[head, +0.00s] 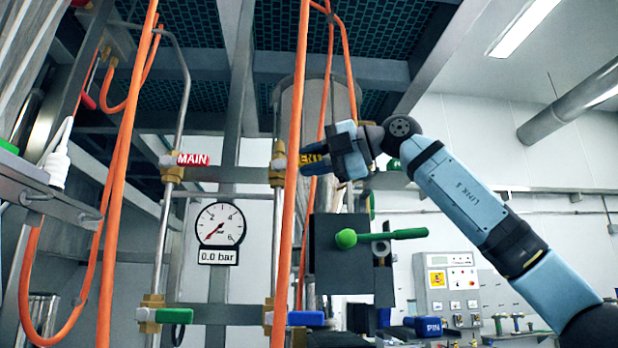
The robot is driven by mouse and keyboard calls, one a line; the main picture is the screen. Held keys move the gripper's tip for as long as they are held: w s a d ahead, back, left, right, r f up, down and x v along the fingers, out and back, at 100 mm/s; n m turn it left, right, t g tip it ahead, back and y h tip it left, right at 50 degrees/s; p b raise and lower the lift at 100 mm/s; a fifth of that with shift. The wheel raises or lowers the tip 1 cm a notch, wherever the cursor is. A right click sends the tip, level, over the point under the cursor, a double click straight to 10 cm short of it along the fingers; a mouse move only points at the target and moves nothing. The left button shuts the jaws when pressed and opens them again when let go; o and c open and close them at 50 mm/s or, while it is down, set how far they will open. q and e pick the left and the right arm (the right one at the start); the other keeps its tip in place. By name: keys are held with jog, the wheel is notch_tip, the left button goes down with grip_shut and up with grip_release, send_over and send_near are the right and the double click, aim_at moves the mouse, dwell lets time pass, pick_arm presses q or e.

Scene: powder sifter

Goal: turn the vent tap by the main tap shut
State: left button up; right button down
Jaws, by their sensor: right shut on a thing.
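The main tap has a red handle (192,159) marked MAIN, pointing right from its brass body on a vertical pipe. Lower on this pipe is a tap with a green handle (174,316), also pointing right. To the right, a second pipe carries a tap with a yellow handle (311,158), its lettering partly hidden. Below it is a blue tap handle (305,318). No label that I can read says vent, so I cannot tell which tap that is. My right gripper (322,160) is shut on the yellow handle, partly covering it. My left gripper is out of view.
Orange hoses (292,200) hang close in front of the pipes and beside my right gripper. A gauge (220,224) reads 0.0 bar. A dark box (328,265) with a green ball-ended lever (390,235) stands below my gripper. A control panel (452,290) is behind.

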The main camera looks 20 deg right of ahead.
jog(key=shift+f+m+t+y+b, duration=0.4)
jog(key=shift+f+t+y+b, duration=0.3)
jog(key=shift+b, duration=0.65)
jog(key=shift+r, duration=0.15)
jog(key=c, duration=1)
grip_release()
jog(key=shift+o, duration=0.2)
jog(key=v, duration=1.3)
jog(key=shift+d, duration=0.45)
jog(key=shift+s, duration=0.1)
